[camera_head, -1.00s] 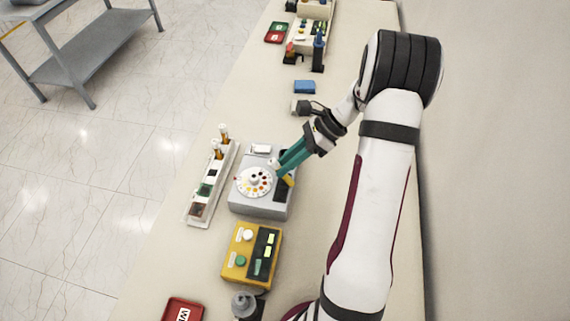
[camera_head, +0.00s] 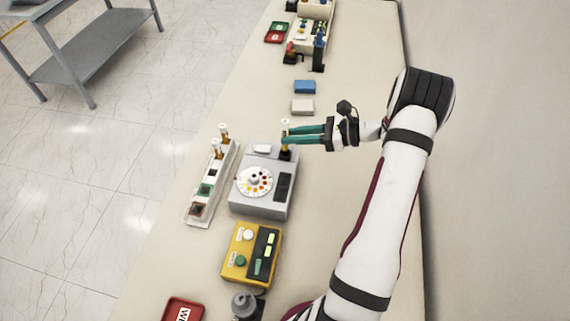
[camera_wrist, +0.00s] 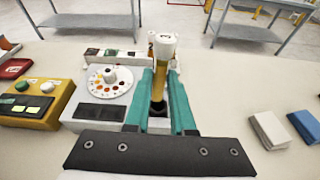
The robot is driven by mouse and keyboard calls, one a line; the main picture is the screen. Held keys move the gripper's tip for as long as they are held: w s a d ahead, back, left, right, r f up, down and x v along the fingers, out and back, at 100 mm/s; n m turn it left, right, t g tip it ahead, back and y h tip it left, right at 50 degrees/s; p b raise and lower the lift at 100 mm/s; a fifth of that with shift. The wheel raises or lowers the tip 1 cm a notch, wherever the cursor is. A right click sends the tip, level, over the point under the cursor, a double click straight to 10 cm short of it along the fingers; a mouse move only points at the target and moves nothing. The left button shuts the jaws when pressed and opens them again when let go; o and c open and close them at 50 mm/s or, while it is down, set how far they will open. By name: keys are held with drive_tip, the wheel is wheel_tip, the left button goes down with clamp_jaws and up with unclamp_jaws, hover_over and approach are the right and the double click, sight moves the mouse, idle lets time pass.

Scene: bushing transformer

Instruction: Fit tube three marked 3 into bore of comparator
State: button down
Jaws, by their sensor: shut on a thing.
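The comparator (camera_head: 262,208) is a grey box with a white disc of coloured dots. My gripper (camera_head: 288,134) is shut on the tube (camera_head: 285,123), which has a white cap and an amber body, above the comparator's back right corner. In the wrist view the tube (camera_wrist: 158,84) stands roughly upright between the teal fingers of my gripper (camera_wrist: 160,70).
A white rack (camera_head: 225,177) with two capped tubes stands left of the comparator. A yellow box (camera_head: 235,275) with buttons is in front. A white block (camera_head: 302,107) and a blue block (camera_head: 304,87) lie behind. The table's right side is clear apart from my arm.

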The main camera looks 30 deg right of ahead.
wheel_tip(320, 180, up, 5)
drive_tip(key=shift+m, duration=0.3)
wheel_tip(320, 180, down, 9)
drive_tip(key=shift+f, duration=0.1)
drive_tip(key=c, duration=0.7)
unclamp_jaws()
